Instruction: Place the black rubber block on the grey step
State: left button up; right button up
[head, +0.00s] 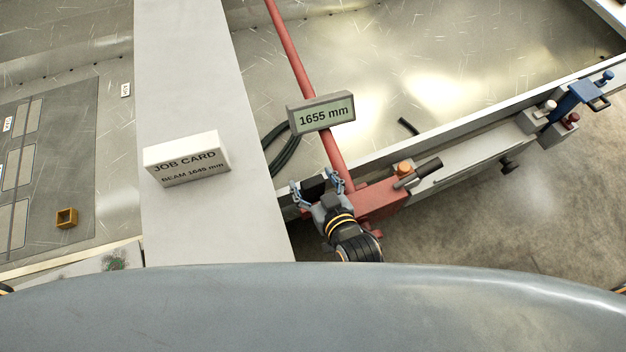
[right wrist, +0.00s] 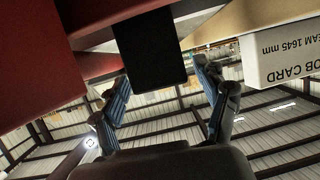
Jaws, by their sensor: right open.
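The black rubber block (head: 313,188) shows as a dark piece between the fingers of my right gripper (head: 318,183), beside the red clamp body. In the right wrist view the black block (right wrist: 150,45) stands between the two blue fingers of the right gripper (right wrist: 163,74). The fingers are open, with a visible gap at the right finger; contact on the left cannot be told. A long grey ledge (head: 470,157) runs along the right wall; I cannot tell whether it is the grey step. My left gripper is not in view.
A red bar (head: 290,45) carries a display (head: 321,113) reading 1655 mm. A job card block (head: 187,159) reading BEAM 1645 mm sits on the wide pale beam (head: 195,60). A blue clamp (head: 578,95) stands at right. Black cable (head: 283,148) lies near the bar.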

jog(key=v, duration=1.2)
jog(key=shift+p, duration=0.35)
jog(key=shift+a, duration=0.1)
